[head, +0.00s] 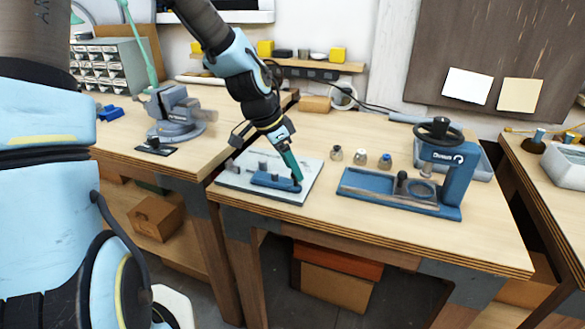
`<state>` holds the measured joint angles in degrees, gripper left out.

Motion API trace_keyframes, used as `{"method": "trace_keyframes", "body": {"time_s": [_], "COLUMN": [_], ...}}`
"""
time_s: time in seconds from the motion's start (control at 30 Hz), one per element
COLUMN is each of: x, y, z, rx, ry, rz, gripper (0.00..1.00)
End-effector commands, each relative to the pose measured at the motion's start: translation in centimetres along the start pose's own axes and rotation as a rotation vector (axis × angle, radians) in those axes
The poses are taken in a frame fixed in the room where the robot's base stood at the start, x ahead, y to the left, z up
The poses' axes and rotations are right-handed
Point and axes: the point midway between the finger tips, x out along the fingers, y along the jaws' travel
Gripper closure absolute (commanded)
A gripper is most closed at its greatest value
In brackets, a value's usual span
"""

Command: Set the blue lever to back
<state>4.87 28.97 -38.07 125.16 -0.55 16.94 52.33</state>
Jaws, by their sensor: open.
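A white plate (232,180) lies near the front left of the middle workbench. A low blue part (272,181) is mounted on it, with small grey posts beside and behind it. This may be the blue lever or its base; I cannot tell which way a lever is set. My gripper (297,181) reaches down from above with its teal fingers at the right end of the blue part. It is open. I cannot tell whether the fingertips touch the part, and they cover its right end.
A blue press (446,172) with a black handwheel stands to the right on its blue base. Several small knobs (360,156) stand between it and the plate. A grey vise (175,112) is on the left bench. The front bench edge is clear.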

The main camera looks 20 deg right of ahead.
Motion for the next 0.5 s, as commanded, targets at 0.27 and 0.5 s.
{"method": "trace_keyframes", "body": {"time_s": [0.27, 0.5], "x": [-5.1, -8.7], "y": [-0.2, -0.2], "z": [0.1, 0.1], "rx": [-0.004, -0.004], "ry": [0.000, 0.000], "rz": [-0.007, -0.005], "gripper": [0.38, 0.38]}}
